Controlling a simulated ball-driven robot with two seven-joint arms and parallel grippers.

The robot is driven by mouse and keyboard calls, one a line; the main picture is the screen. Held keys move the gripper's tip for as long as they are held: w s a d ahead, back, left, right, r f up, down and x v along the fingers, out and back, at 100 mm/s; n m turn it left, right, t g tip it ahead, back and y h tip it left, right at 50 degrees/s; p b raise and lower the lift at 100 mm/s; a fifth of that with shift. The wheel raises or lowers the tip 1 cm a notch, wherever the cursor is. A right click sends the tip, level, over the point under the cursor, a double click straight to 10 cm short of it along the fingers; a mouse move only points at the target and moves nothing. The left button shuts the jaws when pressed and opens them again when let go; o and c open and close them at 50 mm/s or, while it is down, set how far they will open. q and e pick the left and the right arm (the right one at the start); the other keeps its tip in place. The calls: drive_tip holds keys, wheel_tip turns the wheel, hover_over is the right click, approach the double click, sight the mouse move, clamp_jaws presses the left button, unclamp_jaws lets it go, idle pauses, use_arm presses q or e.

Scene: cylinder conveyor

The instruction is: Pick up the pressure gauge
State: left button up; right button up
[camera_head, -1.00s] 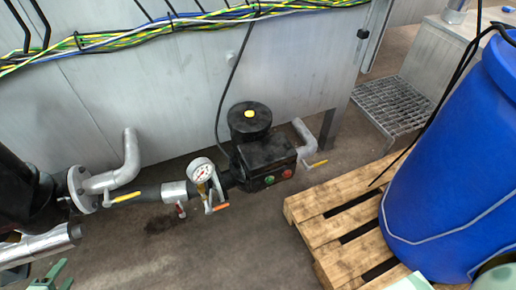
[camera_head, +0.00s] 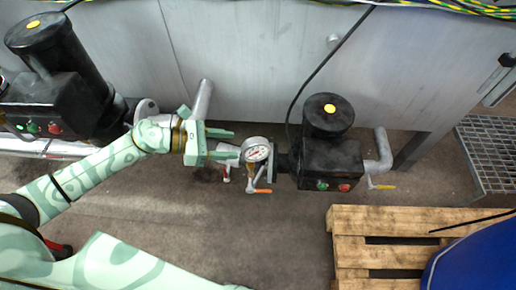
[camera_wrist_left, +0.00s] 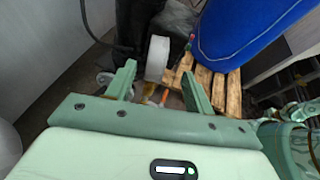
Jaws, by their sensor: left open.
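The pressure gauge (camera_head: 256,150) has a round white dial and sits on the pipe to the left of the black pump. It is upright on its fitting. My left gripper (camera_head: 234,144) is open, just left of the gauge, with its fingers pointing right towards it. In the left wrist view, a pale rounded body (camera_wrist_left: 157,58), which looks like the gauge from its side, shows beyond and between the open fingertips (camera_wrist_left: 160,78). I see nothing held. I cannot tell the exact gap in depth. My right gripper is not in view.
The black pump (camera_head: 330,155) stands right of the gauge. Orange-handled (camera_head: 258,191) and red-handled valves hang below. A grey wall panel (camera_head: 255,65) rises behind. A wooden pallet (camera_head: 350,222) and blue barrel (camera_head: 480,260) are at the lower right. Floor below the pipe is clear.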

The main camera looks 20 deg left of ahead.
sight(246, 146)
use_arm(q)
drive_tip(key=x, duration=0.5)
drive_tip(key=shift+w+d+f+b, duration=0.1)
drive_tip(key=shift+w+b, duration=0.05)
drive_tip(key=shift+b, duration=0.2)
drive_tip(key=b+x, duration=0.1)
drive_tip(key=x, duration=0.4)
drive_tip(key=shift+w+f, duration=0.15)
drive_tip(key=shift+w, duration=0.1)
drive_tip(key=c, duration=1.1)
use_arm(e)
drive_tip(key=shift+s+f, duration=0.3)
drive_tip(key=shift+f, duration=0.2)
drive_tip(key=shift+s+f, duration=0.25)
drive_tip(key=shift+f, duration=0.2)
